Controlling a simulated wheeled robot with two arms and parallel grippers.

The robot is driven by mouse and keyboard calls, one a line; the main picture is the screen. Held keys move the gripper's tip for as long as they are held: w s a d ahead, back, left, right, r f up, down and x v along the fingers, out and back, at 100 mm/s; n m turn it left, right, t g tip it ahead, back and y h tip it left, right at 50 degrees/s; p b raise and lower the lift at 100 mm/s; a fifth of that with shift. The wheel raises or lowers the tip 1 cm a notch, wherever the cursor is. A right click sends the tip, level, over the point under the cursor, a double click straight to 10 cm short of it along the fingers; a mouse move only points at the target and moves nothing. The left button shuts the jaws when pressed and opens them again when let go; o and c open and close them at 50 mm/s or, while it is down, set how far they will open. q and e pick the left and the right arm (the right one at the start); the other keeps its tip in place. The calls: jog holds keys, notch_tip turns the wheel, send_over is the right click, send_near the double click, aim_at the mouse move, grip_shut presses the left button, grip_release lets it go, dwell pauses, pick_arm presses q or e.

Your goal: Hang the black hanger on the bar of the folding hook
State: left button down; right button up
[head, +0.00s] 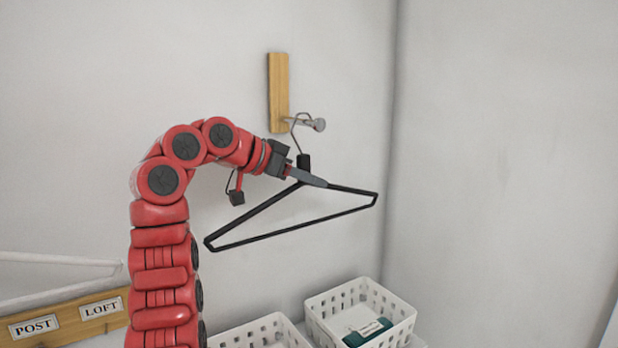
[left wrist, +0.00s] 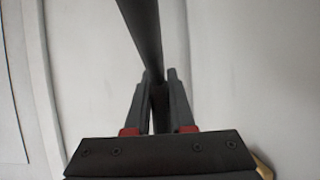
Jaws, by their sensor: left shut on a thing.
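The black hanger (head: 291,235) is held by my left gripper (head: 310,179), which is shut on its upper frame near the neck. In the left wrist view the fingers (left wrist: 155,100) close around a dark hanger bar (left wrist: 143,35). The folding hook (head: 279,95) is a wooden block on the wall with a short metal bar (head: 319,124) sticking out. The hanger's wire hook (head: 296,136) overlaps the bar in the head view, its curve reaching just above it. I cannot tell whether it touches the bar. My right gripper is out of view.
Two white perforated baskets (head: 383,334) stand below the hanger; the right one holds a teal and white object (head: 368,331). A wooden rail labelled POST and LOFT (head: 66,318) and a white frame (head: 60,259) are at lower left. A wall corner lies right of the hook.

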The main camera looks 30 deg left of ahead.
pick_arm(q)
jog(key=shift+s+a+f, duration=0.15)
jog(key=shift+a, duration=0.05)
jog(key=shift+w+d+f, duration=0.1)
jog(key=shift+w+d, duration=0.2)
jog(key=shift+w, duration=0.1)
jog(key=c, duration=1)
grip_release()
jog(key=shift+s, duration=0.1)
jog(key=o, duration=0.3)
jog(key=shift+s+a, duration=0.1)
jog(key=shift+a, duration=0.1)
jog(key=shift+d, duration=0.1)
